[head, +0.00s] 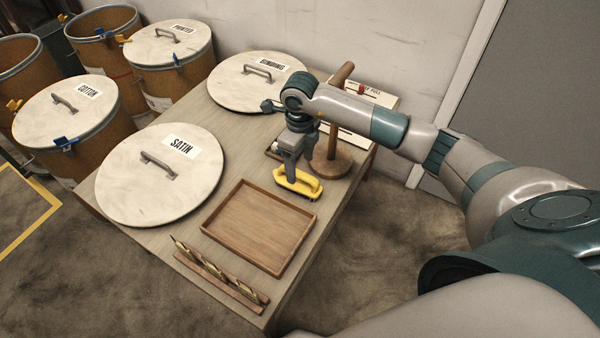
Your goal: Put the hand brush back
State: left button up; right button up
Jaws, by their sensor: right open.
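The yellow hand brush (306,190) is on the right part of the table, just beyond the far right corner of the wooden tray. Dark bristles show along its lower edge. My right gripper (291,177) points down at the brush's handle, with its fingertips at or just over it. Its jaws are open, though the fingers hide part of the brush. I cannot tell whether they touch it. My left gripper is out of view.
An empty wooden tray (208,222) and a rack with several twisted pieces (215,273) lie at the near end. Lids marked SATIN (125,190) and BINDING (232,88) lie on the table. A wooden post (330,148) stands close beside my right gripper. Lidded drums (105,142) stand left.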

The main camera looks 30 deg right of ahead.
jog(key=shift+r, duration=1.6)
dwell(0.4)
